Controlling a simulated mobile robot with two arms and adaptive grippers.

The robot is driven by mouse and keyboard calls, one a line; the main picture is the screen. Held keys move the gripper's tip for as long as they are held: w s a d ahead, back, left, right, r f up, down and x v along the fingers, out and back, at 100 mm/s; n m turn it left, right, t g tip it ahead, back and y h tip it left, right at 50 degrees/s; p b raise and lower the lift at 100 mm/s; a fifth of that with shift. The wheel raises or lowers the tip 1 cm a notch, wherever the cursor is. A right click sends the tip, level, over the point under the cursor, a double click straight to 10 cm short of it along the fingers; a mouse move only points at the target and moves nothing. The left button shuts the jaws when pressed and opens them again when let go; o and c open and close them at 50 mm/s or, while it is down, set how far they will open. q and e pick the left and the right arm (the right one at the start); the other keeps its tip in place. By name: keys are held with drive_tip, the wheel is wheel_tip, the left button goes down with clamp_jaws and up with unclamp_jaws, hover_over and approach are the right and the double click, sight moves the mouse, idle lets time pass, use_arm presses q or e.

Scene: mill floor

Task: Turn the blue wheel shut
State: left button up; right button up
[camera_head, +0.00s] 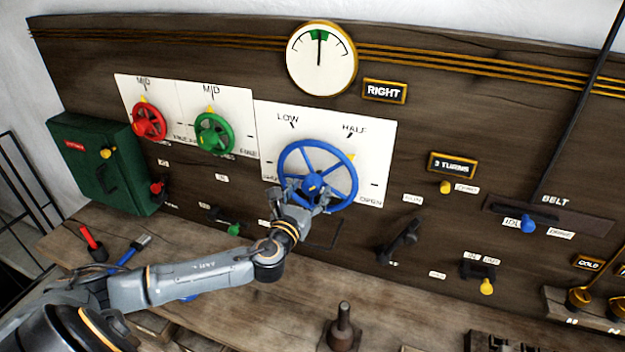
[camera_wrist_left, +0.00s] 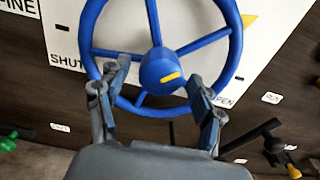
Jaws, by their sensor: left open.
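The blue wheel (camera_head: 331,158) is mounted on a white plate with marks reading LOW, HALF and OPEN, and a SHUT mark shows in the left wrist view. The yellow pointer by the wheel is at the upper right, near HALF. My left gripper (camera_head: 303,200) is at the lower part of the wheel, its fingers open. In the left wrist view the wheel (camera_wrist_left: 233,45) fills the upper middle, and the gripper's fingers (camera_wrist_left: 160,92) stand apart on either side of the hub, overlapping the lower rim. I cannot tell whether they touch it. My right gripper is out of view.
A red wheel (camera_head: 149,122) and a green wheel (camera_head: 213,134) are on the panel to the left. A black lever (camera_head: 400,240) stands to the lower right. A round gauge (camera_head: 321,72) is above. A dark post (camera_head: 343,330) stands on the bench below.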

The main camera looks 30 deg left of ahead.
use_arm(q)
drive_tip(key=shift+x, duration=1.2)
drive_tip(key=shift+c, duration=0.2)
drive_tip(key=c, duration=1.1)
drive_tip(key=shift+f+n, duration=0.1)
drive_tip(key=shift+n, duration=0.2)
